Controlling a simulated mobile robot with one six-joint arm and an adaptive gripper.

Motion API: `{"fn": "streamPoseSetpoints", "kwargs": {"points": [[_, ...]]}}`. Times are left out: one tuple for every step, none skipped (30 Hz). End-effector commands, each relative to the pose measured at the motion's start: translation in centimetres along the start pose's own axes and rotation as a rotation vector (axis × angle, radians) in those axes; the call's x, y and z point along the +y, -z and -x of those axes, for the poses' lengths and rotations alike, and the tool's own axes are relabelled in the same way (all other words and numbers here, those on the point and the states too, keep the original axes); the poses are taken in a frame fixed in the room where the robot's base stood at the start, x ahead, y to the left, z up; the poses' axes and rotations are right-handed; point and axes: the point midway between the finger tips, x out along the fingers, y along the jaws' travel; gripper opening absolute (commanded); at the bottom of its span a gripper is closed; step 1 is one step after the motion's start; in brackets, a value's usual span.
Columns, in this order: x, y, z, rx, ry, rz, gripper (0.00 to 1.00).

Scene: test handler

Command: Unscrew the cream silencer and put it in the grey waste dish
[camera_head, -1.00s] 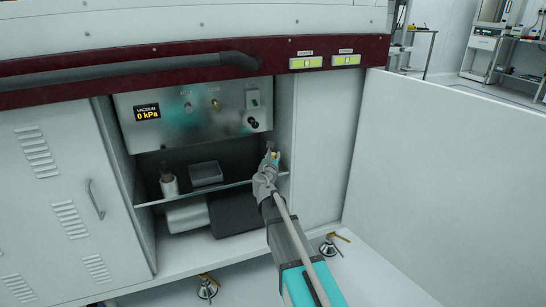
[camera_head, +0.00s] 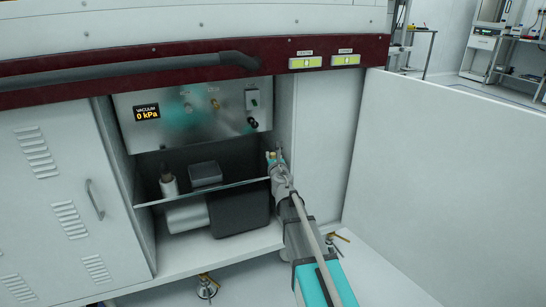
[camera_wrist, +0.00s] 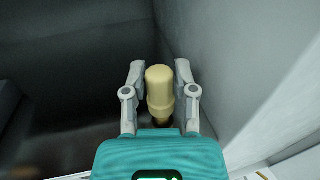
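The cream silencer (camera_wrist: 160,88) stands between the two fingers of my gripper (camera_wrist: 160,70) in the wrist view, wide end up and narrower end down. The fingers flank it closely; I cannot tell whether they touch it. Its lower end is partly hidden, so I cannot tell whether it is still attached there. In the head view my gripper (camera_head: 274,155) is at the right side of the open bay, with a small cream spot between its fingers. A small grey rectangular thing (camera_head: 206,173), seemingly the waste dish, sits on the bay's shelf to the left.
A pale cylinder with a dark top (camera_head: 169,183) stands left of the grey dish. Below the shelf are a light cylinder (camera_head: 187,216) and a dark block (camera_head: 240,208). A metal panel (camera_head: 190,118) reading "VACUUM 0 kPa" is above. The bay's right wall (camera_wrist: 225,80) is close to my gripper.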

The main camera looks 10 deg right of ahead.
Motion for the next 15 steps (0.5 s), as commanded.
{"fn": "streamPoseSetpoints", "kwargs": {"points": [[-0.01,0.0,-0.01,0.0,0.0,0.0,0.5],[-0.01,0.0,-0.01,0.0,0.0,0.0,0.5],[0.0,0.0,0.0,0.0,0.0,0.0,0.5],[0.0,0.0,0.0,0.0,0.0,0.0,0.5],[0.01,0.0,0.01,0.0,0.0,0.0,0.5],[0.02,0.0,0.01,0.0,0.0,0.0,0.5],[0.02,0.0,0.02,0.0,0.0,0.0,0.5],[0.02,0.0,0.02,0.0,0.0,0.0,0.5],[0.03,0.0,0.03,0.0,0.0,0.0,0.5],[0.03,0.0,0.03,0.0,0.0,0.0,0.5],[0.04,0.0,0.03,0.0,0.001,0.0,0.5],[0.05,0.0,0.02,0.0,0.004,0.0,0.5],[0.07,0.0,0.02,0.0,0.007,0.0,0.5],[0.1,0.0,0.01,0.0,0.012,0.0,0.5],[0.14,0.0,0.0,0.0,0.02,0.0,0.5]]}}
